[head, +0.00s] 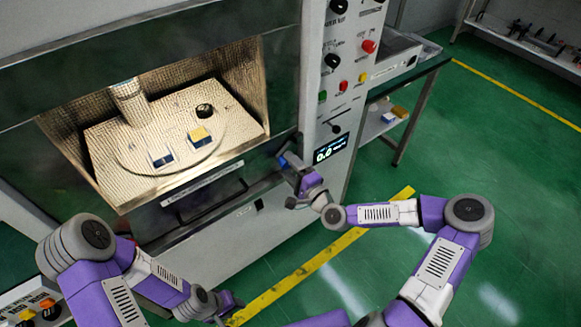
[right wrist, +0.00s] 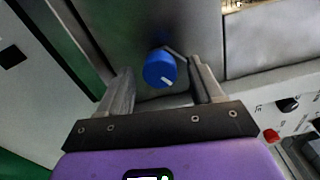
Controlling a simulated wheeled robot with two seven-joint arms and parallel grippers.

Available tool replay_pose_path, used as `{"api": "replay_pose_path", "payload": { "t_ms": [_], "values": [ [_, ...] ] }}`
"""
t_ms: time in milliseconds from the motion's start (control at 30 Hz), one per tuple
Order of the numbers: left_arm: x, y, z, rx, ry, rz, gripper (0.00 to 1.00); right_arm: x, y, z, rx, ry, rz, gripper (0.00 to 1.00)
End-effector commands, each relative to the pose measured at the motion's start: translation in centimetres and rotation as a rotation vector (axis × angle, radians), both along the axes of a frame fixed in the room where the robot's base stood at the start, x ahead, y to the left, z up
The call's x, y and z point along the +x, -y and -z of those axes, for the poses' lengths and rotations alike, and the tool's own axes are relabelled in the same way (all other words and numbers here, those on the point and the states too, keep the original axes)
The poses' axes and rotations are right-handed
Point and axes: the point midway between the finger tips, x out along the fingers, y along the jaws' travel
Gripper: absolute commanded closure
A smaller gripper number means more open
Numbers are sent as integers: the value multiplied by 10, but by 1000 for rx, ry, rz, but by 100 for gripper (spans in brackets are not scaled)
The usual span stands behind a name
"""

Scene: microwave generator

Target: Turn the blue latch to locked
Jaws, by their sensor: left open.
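The blue latch (right wrist: 160,68) is a round blue knob with a white mark, on the grey front panel of the microwave generator. In the right wrist view, the mark points to the lower right. My right gripper (right wrist: 161,72) is open, with one finger on each side of the latch and gaps showing between fingers and knob. In the head view, my right gripper (head: 287,163) is at the panel right of the chamber, and mostly hides the latch (head: 282,161). My left gripper (head: 232,306) is low in the head view, away from the latch, open.
The lit chamber (head: 90,140) holds a round plate with two small blocks (head: 200,136) and a black item (head: 204,110). A handle bar (head: 205,203) runs below it. A control column (head: 335,90) with buttons and a display stands right of the latch. Green floor is clear at right.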

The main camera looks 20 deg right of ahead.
Motion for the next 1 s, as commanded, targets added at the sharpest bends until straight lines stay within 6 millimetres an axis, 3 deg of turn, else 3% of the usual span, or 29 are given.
{"api": "replay_pose_path", "payload": {
  "t_ms": [267,700,1000],
  "values": [
    [0,0,-2,0,0,0,57,-7,3,0,2,-2,0,34],
    [0,0,-14,0,0,0,57,-66,25,0,0,-1,2,34],
    [0,0,-14,0,0,0,57,-71,26,0,0,0,0,34]
  ]
}}
